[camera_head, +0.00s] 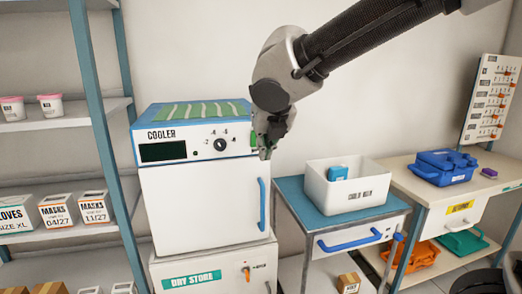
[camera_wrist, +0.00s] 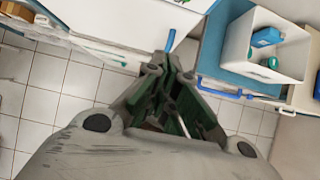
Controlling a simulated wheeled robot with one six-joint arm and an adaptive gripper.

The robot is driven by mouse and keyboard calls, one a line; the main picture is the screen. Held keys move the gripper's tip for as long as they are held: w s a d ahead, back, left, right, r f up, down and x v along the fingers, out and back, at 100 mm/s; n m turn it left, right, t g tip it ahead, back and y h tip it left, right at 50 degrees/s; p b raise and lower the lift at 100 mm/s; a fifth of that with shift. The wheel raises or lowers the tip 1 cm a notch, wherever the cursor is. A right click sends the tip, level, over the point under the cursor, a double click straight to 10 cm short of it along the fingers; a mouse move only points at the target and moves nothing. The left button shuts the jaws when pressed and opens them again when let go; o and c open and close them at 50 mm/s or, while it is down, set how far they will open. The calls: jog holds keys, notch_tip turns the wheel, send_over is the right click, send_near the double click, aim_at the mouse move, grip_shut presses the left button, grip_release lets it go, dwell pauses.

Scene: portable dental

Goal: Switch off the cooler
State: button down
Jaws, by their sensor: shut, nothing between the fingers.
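The cooler (camera_head: 200,205) is a white box with a blue top edge, standing on a lower white unit. Its front panel has a dark, blank display (camera_head: 163,151), a black dial (camera_head: 220,145) with marks around it, and a blue vertical door handle (camera_head: 262,205). My gripper (camera_head: 266,153) is shut and empty, pointing down at the panel's right end, right of the dial and above the handle. In the wrist view my gripper (camera_wrist: 174,66) shows shut fingers just below a blue handle (camera_wrist: 171,40).
A striped green cloth (camera_head: 190,111) lies on the cooler. The lower unit (camera_head: 205,278) is labelled dry store. To the right, a blue-topped cart (camera_head: 290,187) carries a white bin (camera_head: 347,200). A shelf post (camera_head: 103,130) stands left. The wall above the cooler is clear.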

jog(key=shift+s+d+r, duration=0.25)
jog(key=shift+s+r, duration=0.3)
jog(key=shift+s, duration=0.3)
jog(key=shift+s+d+r, duration=0.25)
jog(key=shift+s+r, duration=0.25)
jog(key=shift+s, duration=0.3)
jog(key=s+d+f+n, duration=0.2)
jog(key=s+d+n, duration=0.3)
jog(key=d+n, duration=0.6)
jog(key=s+d+f+n+g+h, duration=0.1)
jog(key=s+d+n, duration=0.4)
jog(key=d+n, duration=0.6)
jog(key=s+d+f+n+g, duration=0.1)
jog(key=s+d+n, duration=0.4)
jog(key=d+n, duration=0.5)
jog(key=d+f, duration=0.1)
jog(key=d, duration=0.2)
jog(key=shift+f+n+h, duration=0.35)
jog(key=shift+n+h, duration=0.05)
